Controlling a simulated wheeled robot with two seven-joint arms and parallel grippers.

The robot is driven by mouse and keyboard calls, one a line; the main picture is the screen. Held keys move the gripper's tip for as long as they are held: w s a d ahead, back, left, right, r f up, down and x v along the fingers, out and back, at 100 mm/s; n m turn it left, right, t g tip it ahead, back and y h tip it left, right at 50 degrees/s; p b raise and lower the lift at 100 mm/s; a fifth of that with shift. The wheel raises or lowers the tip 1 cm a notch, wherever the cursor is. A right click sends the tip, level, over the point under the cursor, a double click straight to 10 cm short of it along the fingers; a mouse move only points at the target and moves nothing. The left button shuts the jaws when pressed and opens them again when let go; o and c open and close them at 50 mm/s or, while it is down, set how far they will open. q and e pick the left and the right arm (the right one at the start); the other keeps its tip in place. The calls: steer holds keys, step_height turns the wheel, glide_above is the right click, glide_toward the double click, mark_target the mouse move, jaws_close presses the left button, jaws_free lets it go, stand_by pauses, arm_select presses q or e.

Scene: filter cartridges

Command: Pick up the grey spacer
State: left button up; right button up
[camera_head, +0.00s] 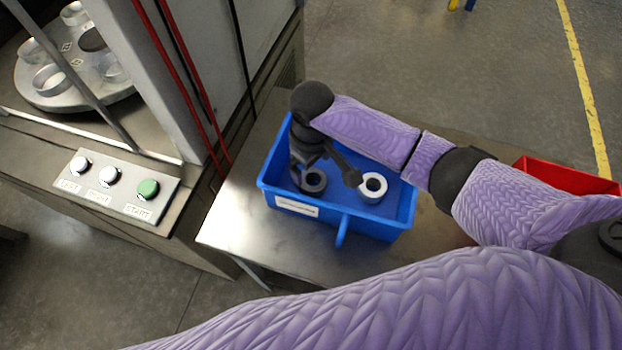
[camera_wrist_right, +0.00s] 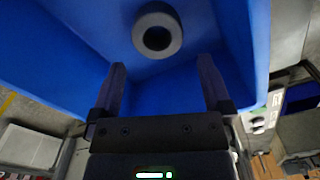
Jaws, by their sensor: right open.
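The grey spacer (camera_head: 313,183), a dark grey ring, lies on the floor of the blue bin (camera_head: 412,210). A grey ring, which looks like the same spacer (camera_wrist_right: 144,41), shows just beyond my fingertips in the right wrist view. My right gripper (camera_head: 325,177) reaches down into the bin above the spacer. In the wrist view its two fingers (camera_wrist_right: 162,66) are apart with nothing between them. Part of the spacer is hidden behind the gripper in the head view. My left gripper is not in view.
A white ring (camera_head: 373,187) lies right of the spacer in the bin. The bin stands on a metal table (camera_head: 226,229). A red bin (camera_head: 566,177) is at the right. A machine with a button panel (camera_head: 118,187) is at the left.

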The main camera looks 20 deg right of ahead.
mark_target(313, 179)
step_height(313, 179, down, 5)
steer(key=shift+d+f+b, duration=0.15)
steer(key=shift+b, duration=0.9)
steer(key=shift+f, duration=0.15)
steer(key=c, duration=0.9)
steer(key=shift+c, duration=0.6)
steer(key=shift+r, duration=0.2)
